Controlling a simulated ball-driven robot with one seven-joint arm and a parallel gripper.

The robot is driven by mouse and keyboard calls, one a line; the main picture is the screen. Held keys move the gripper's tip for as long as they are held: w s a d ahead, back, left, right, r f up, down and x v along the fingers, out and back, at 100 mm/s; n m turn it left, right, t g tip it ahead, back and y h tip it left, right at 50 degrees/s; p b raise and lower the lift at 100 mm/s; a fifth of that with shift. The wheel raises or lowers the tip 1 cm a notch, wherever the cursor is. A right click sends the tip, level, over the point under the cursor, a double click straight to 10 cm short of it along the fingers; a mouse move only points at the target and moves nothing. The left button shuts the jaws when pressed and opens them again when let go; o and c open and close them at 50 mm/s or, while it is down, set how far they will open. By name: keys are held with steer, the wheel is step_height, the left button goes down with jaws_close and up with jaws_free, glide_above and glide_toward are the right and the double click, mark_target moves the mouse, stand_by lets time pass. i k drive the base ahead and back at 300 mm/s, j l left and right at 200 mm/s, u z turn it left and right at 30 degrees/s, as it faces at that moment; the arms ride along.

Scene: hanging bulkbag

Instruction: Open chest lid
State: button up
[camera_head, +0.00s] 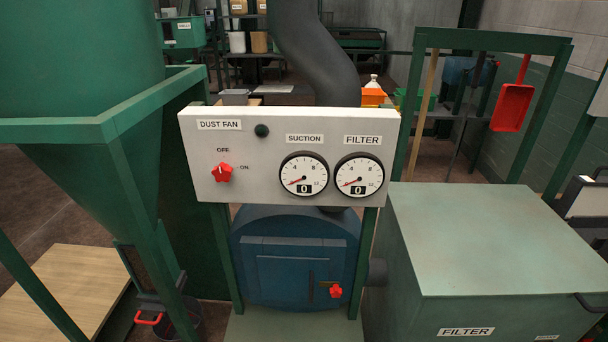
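A large green box (480,312) labelled FILTER stands at the lower right and is the only chest-like thing in view. Its flat green lid (490,235) lies level on top and looks closed. A dark curved handle (588,304) sits at the lid's front right corner, partly cut off by the picture edge. A second small label below it is only partly legible. My gripper is not in view.
A control panel (290,155) with a red DUST FAN knob and two gauges reading 0 stands in the middle, above a blue rounded unit (295,260). A green hopper (80,60) fills the left. A red dustpan (512,107) hangs behind the box.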

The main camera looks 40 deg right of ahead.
mark_target(461, 241)
steer(key=z, duration=1.5)
